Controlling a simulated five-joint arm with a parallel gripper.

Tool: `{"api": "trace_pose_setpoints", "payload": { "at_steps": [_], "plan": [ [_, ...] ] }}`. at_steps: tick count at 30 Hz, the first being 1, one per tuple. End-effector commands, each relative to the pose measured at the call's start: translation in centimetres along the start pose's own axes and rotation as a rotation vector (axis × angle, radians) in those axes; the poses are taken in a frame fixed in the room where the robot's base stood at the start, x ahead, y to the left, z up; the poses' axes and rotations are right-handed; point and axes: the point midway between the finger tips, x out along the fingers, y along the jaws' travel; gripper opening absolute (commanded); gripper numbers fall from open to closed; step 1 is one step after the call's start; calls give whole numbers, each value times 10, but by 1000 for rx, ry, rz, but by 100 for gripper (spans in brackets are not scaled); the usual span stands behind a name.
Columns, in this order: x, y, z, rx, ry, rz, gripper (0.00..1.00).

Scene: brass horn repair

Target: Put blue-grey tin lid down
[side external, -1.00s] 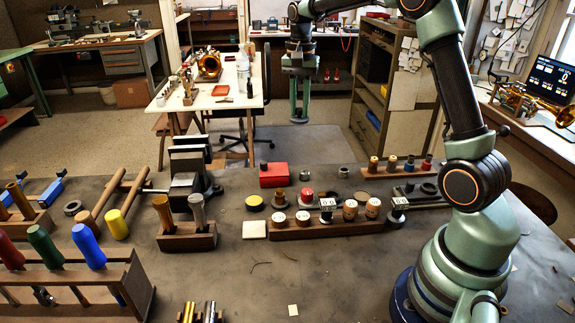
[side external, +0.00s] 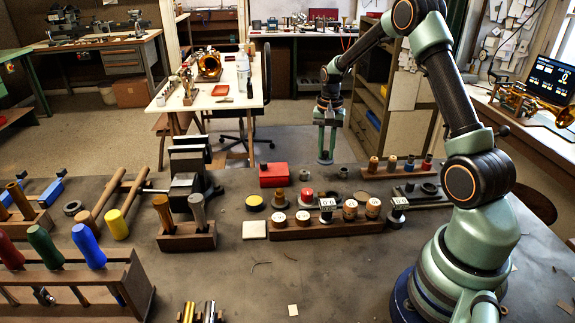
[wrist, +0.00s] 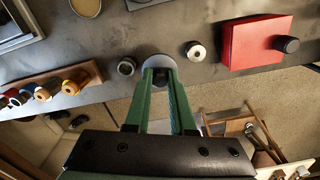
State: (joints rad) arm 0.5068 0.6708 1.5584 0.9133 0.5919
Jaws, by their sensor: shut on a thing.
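The blue-grey tin lid (wrist: 156,61) is a round flat disc with a dark knob in the wrist view. My gripper (wrist: 161,80) is shut on the lid at the dark knob, and its fingers hide part of the disc. In the side view my gripper (side external: 326,162) points straight down at the far edge of the bench (side external: 330,262), between two small metal parts. The lid is too small to make out clearly there. I cannot tell whether it touches the bench or hangs just above it.
A small metal part stands on each side of the gripper (wrist: 196,50) (wrist: 127,66). A red box (side external: 273,176) with a black knob lies to the left. A rack of capped pegs (side external: 395,171) stands to the right.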

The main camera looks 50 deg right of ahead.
Motion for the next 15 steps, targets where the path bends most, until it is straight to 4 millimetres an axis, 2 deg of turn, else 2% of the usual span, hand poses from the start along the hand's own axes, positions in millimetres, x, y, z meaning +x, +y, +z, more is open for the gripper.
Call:
{"api": "trace_pose_setpoints", "payload": {
  "at_steps": [2, 8, 15],
  "plan": [
    [12, 0, 0, 0, -2, 1, 0],
    [26, 0, 0, 0, -2, 1, 0],
    [58, 0, 0, 0, 0, 0, 0]
  ]
}}
